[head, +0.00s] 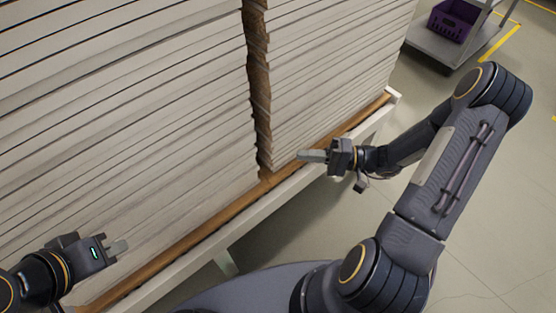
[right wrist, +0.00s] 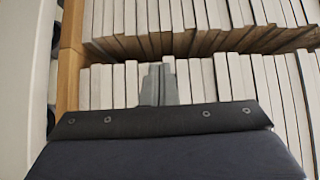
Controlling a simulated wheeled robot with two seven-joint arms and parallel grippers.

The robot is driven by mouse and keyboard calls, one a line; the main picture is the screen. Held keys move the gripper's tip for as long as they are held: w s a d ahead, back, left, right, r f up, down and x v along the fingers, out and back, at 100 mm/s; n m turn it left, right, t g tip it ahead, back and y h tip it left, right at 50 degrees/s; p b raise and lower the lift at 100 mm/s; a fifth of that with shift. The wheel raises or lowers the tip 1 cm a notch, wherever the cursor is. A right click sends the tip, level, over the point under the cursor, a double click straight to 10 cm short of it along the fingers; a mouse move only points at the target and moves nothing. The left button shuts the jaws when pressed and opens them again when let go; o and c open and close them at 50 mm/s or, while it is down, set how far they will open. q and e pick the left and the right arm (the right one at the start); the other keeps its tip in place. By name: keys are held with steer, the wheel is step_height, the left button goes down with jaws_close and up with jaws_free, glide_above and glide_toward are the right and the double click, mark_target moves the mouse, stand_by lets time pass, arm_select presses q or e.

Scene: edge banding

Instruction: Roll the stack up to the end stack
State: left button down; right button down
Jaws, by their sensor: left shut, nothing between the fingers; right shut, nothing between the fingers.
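Two tall stacks of pale boards stand side by side in the head view. The left stack (head: 110,130) fills the left side, and the right stack (head: 325,70) is at the upper right. A narrow gap with brown, uneven edges runs between them. My right gripper (head: 312,156) is shut and empty by the lower front of the right stack, near the gap; I cannot tell if it touches. In the right wrist view its closed fingers (right wrist: 158,84) point at the board edges (right wrist: 225,77). My left gripper (head: 118,247) is shut and empty by the lower left stack.
A wooden strip (head: 205,228) and white frame rail (head: 245,216) run under the stacks. A grey cart (head: 430,42) with a purple crate (head: 454,20) stands at the upper right. The floor (head: 500,170) at the right is mostly clear, with yellow lines (head: 500,42).

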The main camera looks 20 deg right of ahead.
steer(key=b+x, duration=0.1)
steer(key=x, duration=0.9)
